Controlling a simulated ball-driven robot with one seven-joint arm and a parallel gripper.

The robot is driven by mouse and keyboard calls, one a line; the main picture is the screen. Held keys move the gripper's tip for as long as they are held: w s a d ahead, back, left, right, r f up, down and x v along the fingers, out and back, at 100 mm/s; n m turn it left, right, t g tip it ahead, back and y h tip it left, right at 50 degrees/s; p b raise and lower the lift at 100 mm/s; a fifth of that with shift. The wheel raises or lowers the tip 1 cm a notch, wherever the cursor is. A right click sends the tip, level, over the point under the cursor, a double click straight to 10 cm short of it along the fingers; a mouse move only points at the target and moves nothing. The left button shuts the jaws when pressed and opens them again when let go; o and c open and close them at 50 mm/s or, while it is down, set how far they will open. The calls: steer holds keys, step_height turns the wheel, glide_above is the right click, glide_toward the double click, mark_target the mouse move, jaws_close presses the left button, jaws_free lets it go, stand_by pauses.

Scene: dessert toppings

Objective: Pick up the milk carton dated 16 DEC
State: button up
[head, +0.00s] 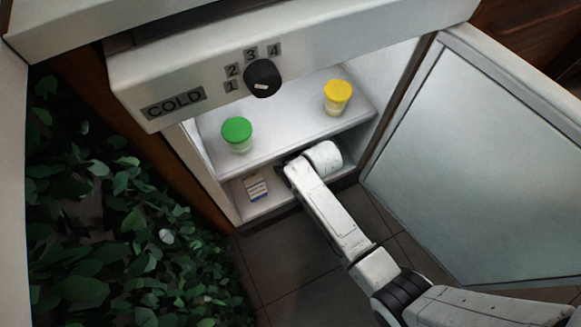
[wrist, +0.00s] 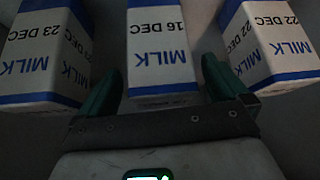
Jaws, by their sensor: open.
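In the wrist view, the milk carton dated 16 DEC (wrist: 163,50) is in the middle, white with blue bands, its print upside down. My gripper (wrist: 160,82) is open, with one dark green finger to the carton's left and one to its right. Whether either finger touches it I cannot tell. A carton dated 23 DEC (wrist: 38,55) is on the left and one dated 22 DEC (wrist: 272,45) on the right. In the head view my gripper's jaws are hidden inside the fridge. One small carton (head: 256,187) shows there on the lower shelf, its date too small to read.
The upper shelf (head: 290,122) holds a green-lidded jar (head: 237,134) and a yellow-lidded jar (head: 337,97), above my arm's end. The fridge door (head: 480,150) stands open on the right. A control panel with a dial (head: 263,78) is above. Leafy plants (head: 110,220) fill the left.

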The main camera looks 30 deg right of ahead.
steer(key=shift+f, duration=0.1)
steer(key=shift+w, duration=0.1)
steer(key=c, duration=1.5)
steer(key=shift+r+p, duration=0.25)
steer(key=shift+p, duration=0.25)
steer(key=shift+c, duration=0.2)
